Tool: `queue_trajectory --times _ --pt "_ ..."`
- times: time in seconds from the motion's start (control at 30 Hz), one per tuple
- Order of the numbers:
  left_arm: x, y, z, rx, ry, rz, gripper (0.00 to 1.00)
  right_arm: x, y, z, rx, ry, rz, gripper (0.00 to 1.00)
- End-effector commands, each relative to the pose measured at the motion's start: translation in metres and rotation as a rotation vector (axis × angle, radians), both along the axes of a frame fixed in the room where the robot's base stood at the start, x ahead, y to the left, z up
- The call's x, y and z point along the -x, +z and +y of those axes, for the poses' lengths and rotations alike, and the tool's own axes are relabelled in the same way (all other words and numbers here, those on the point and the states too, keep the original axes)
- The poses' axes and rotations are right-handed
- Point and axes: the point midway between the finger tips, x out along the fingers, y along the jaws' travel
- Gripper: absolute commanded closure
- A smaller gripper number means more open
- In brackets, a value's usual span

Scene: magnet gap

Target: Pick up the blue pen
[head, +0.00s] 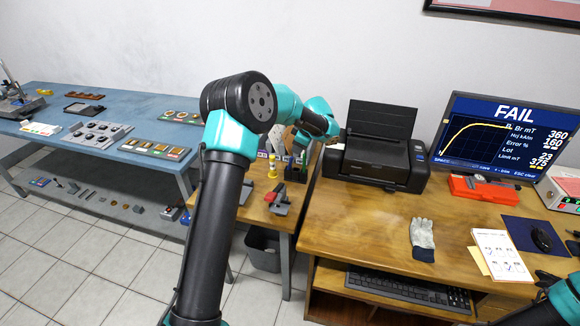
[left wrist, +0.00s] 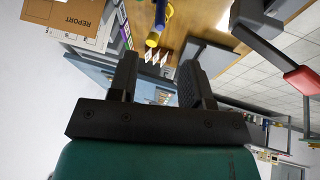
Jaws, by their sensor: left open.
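I cannot make out the blue pen for certain in either view. A dark holder (head: 296,172) with thin upright items stands on the small wooden side table, partly behind my left arm; the items are too small to name. In the left wrist view, a yellow and blue object (left wrist: 160,22) lies beyond the fingertips; I cannot tell what it is. My left gripper (left wrist: 160,75) is open, with nothing between its fingers. In the head view it is mostly hidden by its own arm, above the back of the side table.
Yellow pieces (head: 272,167) and a grey-red tool (head: 278,198) sit on the side table. A black printer (head: 376,150), a glove (head: 422,238) and a monitor (head: 505,135) stand or lie on the desk to the right. A blue workbench (head: 95,140) is at left.

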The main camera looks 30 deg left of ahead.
Motion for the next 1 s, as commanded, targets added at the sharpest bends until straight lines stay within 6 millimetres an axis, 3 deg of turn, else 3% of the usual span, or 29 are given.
queue_trajectory --times 0.4,0.87,1.0 --pt "-0.010 -0.061 0.028 0.000 0.001 0.000 0.55 0.000 0.000 0.000 0.000 0.000 0.000 0.57" --pt "-0.011 -0.068 0.031 0.000 -0.001 0.000 0.55 0.000 0.000 0.000 0.000 0.000 0.000 0.57" --pt "-0.012 -0.078 0.035 0.000 -0.001 0.001 0.55 0.000 0.000 0.000 0.000 0.000 0.000 0.57"
